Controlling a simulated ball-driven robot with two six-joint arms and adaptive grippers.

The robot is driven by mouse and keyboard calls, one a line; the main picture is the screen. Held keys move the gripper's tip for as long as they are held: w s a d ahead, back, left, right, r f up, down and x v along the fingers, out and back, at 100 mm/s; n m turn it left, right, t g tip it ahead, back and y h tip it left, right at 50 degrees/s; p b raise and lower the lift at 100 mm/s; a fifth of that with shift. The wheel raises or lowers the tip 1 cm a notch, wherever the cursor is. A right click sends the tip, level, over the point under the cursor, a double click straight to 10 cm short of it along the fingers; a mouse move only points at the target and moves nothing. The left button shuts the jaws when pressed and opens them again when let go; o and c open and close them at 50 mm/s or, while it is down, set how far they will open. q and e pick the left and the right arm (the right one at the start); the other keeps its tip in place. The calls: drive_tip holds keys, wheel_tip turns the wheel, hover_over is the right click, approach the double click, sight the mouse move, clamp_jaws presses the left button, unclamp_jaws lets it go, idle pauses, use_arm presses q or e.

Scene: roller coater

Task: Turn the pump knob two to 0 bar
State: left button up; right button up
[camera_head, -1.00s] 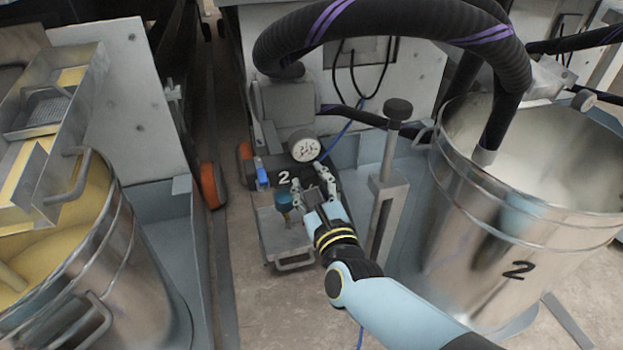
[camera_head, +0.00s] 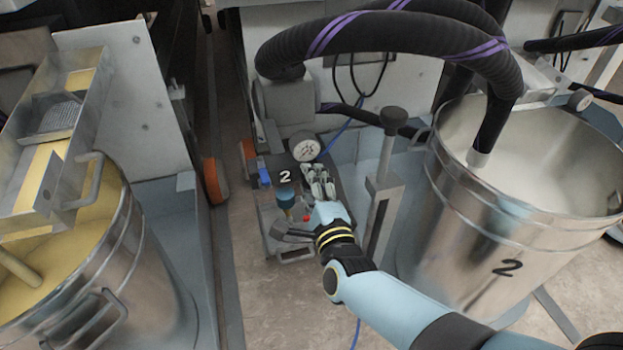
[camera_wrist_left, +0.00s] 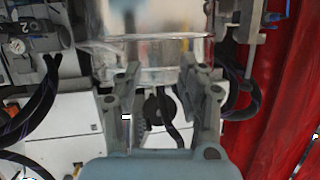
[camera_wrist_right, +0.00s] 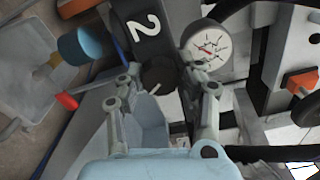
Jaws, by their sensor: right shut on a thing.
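The pump knob two (camera_wrist_right: 158,75) is dark and round with a pale pointer line, seen in the right wrist view. My right gripper (camera_head: 317,172) is at the pump unit, with its fingers on either side of the knob and shut on it. In the head view the fingers hide the knob. A white round gauge (camera_head: 306,148) is just beyond the fingers; it also shows in the right wrist view (camera_wrist_right: 207,50), its reading too small to tell. The label "2" (camera_head: 285,176) is left of the gripper. My left gripper (camera_wrist_left: 165,80) shows only in its wrist view, open with fingers apart.
A blue-topped part (camera_head: 287,197) and a red knob (camera_wrist_right: 66,101) are beside the right gripper. A grey upright post (camera_head: 386,160) stands close on its right. A steel drum marked 2 (camera_head: 510,235) with a thick black hose (camera_head: 400,35) is further right; another drum (camera_head: 150,265) is at left.

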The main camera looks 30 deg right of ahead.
use_arm(q)
drive_tip(key=shift+g, duration=0.9)
drive_tip(key=shift+s+a+f, duration=0.15)
drive_tip(key=shift+s+f, duration=1.5)
drive_tip(key=shift+f, duration=0.05)
use_arm(e)
drive_tip(key=shift+f+n, duration=0.1)
drive_tip(key=shift+n, duration=1)
drive_tip(key=o, duration=1.1)
drive_tip(key=shift+o, duration=0.2)
drive_tip(key=v, duration=1.2)
